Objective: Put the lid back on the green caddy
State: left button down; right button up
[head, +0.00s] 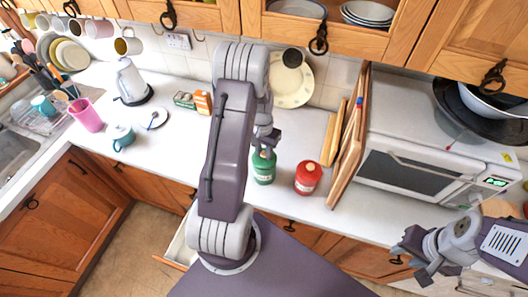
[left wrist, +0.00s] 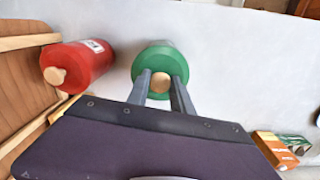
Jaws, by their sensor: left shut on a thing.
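The green caddy (head: 263,172) stands on the white counter, left of the red caddy. My left gripper (head: 265,146) points down right over its top. In the left wrist view the fingers are shut on the wooden knob (left wrist: 160,84) of the green lid (left wrist: 153,63). The lid is over the caddy's mouth; I cannot tell whether it rests on the rim or is held slightly above. The caddy's body is mostly hidden below the lid there. My right gripper (head: 413,258) is at the lower right, in front of the counter and away from the caddy; its jaw opening is unclear.
The red caddy (head: 307,178), with its lid on, stands close on the right. Wooden boards (head: 346,150) lean beside the microwave (head: 425,165). Small boxes (head: 195,102), a teal mug (head: 122,136) and a kettle (head: 131,82) stand farther left. The front counter left of the green caddy is clear.

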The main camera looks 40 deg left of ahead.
dwell(0.3)
pick_arm(q)
jog(key=c, duration=0.6)
grip_release()
jog(key=shift+r+p, duration=3)
jog(key=shift+r, duration=0.55)
jog(key=shift+f, duration=0.1)
grip_shut()
jog(key=shift+f, duration=0.15)
